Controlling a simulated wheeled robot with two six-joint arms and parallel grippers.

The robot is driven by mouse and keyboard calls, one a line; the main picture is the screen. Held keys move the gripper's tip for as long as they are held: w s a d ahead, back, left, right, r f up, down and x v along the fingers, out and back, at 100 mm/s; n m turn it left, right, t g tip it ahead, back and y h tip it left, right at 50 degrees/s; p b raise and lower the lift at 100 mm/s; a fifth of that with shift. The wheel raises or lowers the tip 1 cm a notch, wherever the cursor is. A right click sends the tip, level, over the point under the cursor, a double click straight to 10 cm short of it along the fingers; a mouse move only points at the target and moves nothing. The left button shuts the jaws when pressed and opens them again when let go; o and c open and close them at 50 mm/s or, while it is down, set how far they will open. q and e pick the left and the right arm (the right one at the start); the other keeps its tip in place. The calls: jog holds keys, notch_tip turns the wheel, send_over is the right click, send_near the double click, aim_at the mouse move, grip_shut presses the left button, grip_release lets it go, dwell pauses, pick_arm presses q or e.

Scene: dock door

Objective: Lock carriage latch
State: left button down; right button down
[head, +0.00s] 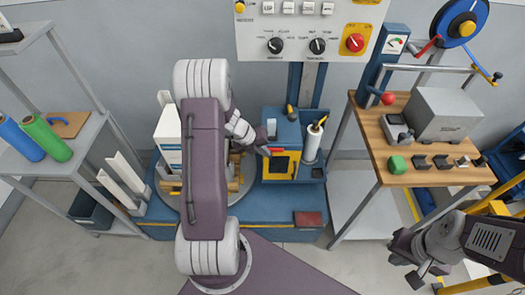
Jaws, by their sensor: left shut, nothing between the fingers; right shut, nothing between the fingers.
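The blue carriage (283,126) sits low on the blue mast (309,85), with a yellow-framed dark panel (281,166) on its front. A small red piece (277,150) shows at the upper edge of this panel. It may be the latch handle, but I cannot tell its position. My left gripper (264,151) is shut and empty, its tip close to the red piece. I cannot tell whether they touch. A black lever with a yellow part (319,123) stands by the white film roll (312,143). My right gripper (404,266) is shut and empty at lower right.
A control panel (310,28) with knobs and a red button is above. A wooden-topped bench (400,162) with a grey box (446,115) stands right. A grey shelf (77,170) holds blue and green rolls at left. My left arm hides much of the turntable (168,187).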

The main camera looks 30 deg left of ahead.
pick_arm(q)
jog(key=shift+s+a+f+h+b, duration=0.15)
jog(key=shift+f+h+b, duration=0.15)
jog(key=shift+b, duration=0.2)
notch_tip(320, 180, down, 8)
jog(key=d+n+t+h+b, duration=0.1)
jog(key=t+h+b, duration=0.6)
jog(key=h+b, duration=0.2)
jog(key=shift+w+d+n+b, duration=0.15)
jog(key=shift+w+n+b, duration=0.2)
jog(key=shift+w+n, duration=0.05)
jog(key=shift+f, duration=0.1)
